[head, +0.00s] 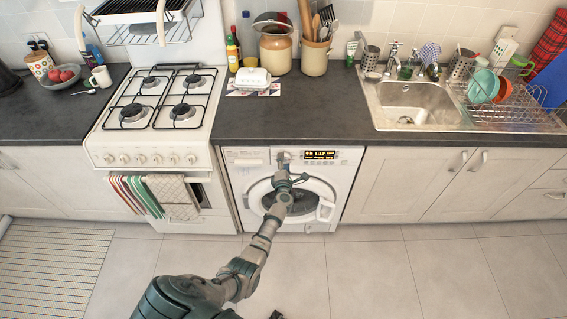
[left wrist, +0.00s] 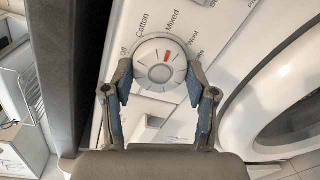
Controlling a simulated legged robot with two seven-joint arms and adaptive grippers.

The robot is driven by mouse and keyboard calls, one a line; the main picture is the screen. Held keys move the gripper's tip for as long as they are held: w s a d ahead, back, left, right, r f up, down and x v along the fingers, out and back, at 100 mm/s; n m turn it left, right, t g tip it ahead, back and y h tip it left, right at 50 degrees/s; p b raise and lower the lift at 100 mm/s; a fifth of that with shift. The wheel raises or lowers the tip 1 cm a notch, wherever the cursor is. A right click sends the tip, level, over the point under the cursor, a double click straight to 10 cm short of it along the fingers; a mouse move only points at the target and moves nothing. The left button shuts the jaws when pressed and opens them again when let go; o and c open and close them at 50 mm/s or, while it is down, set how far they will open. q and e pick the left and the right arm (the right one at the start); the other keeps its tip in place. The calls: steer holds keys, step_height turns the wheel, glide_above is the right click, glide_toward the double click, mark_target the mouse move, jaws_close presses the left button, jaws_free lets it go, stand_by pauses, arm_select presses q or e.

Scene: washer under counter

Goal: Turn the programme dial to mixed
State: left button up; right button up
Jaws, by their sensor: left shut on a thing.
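The washer (head: 232,160) is white and stands under the counter, with a lit display (head: 320,155) on its panel. The round white programme dial (left wrist: 160,73) shows in the left wrist view, with Off, Cotton, Mixed and Wool printed around it. Its red mark points up and slightly right, roughly at Mixed (left wrist: 173,20). My left gripper (left wrist: 159,84) is shut on the dial, one blue-padded finger on each side of it. In the head view my left gripper (head: 283,168) is at the panel, left of the display, and partly covers the dial.
The round washer door (head: 325,208) is closed, just below the panel. The counter edge (left wrist: 75,70) runs close beside the gripper. A white cooker (head: 160,150) with hanging towels stands to the left, cupboards (head: 400,185) to the right. The tiled floor in front is clear.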

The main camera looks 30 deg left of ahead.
arm_select(q)
steer(key=o, duration=1.2)
steer(key=shift+w+d+f, duration=0.15)
steer(key=shift+c, duration=0.2)
steer(key=v, duration=1.2)
